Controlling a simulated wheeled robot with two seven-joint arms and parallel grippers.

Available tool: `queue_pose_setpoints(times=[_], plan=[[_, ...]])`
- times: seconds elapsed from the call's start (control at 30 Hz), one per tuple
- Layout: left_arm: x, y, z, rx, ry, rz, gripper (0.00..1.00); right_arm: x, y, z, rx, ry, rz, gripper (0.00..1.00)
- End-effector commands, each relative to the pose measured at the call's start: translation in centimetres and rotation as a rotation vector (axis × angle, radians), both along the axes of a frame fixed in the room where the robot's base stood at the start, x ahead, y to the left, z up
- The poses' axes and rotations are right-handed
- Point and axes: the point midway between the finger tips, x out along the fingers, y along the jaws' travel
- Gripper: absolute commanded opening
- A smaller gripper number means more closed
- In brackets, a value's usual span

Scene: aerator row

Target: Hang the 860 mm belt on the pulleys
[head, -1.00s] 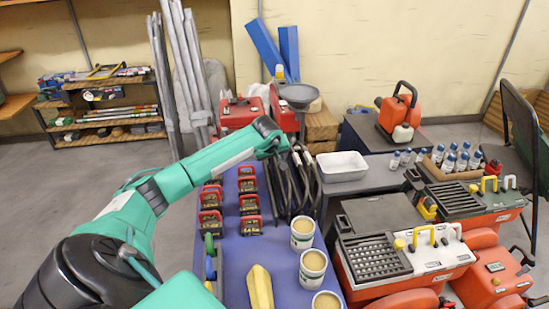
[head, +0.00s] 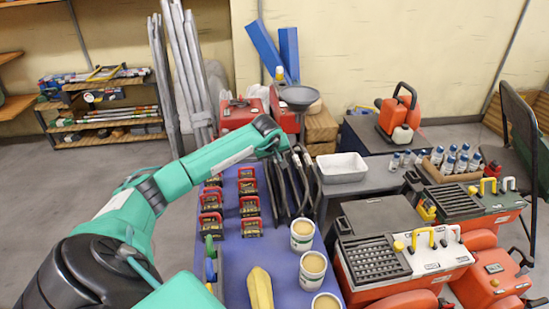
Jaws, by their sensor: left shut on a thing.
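Several black belts (head: 299,190) hang side by side as long narrow loops at the far right part of the blue-topped table. Their lengths cannot be read, so I cannot tell which is the 860 mm one. My left gripper (head: 284,152) is at the top of these loops. It is shut on one of the black belts, though its fingertips are small and dark against the loops. I cannot make out the pulleys. My right gripper is not in view.
The blue table (head: 240,265) holds red-handled items (head: 249,205), several tan-filled cups (head: 313,264) and a yellow object (head: 260,289). Orange machines (head: 375,260) stand close on the right. A white tray (head: 342,167) and a grey funnel (head: 298,97) stand behind. The left floor is clear.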

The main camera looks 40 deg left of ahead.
Motion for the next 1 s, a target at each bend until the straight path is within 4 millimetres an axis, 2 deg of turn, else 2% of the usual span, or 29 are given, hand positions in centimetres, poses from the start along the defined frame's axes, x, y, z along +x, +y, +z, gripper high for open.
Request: queue_pose_setpoints(times=[0.03, 1.0], plan=[[0.0, 0.0, 0.9, 0.001, -0.002, 0.0, 0.0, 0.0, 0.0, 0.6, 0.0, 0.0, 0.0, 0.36], [0.0, 0.0, 8.6, 0.0, -0.001, 0.0, 0.0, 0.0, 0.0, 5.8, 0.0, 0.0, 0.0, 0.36]])
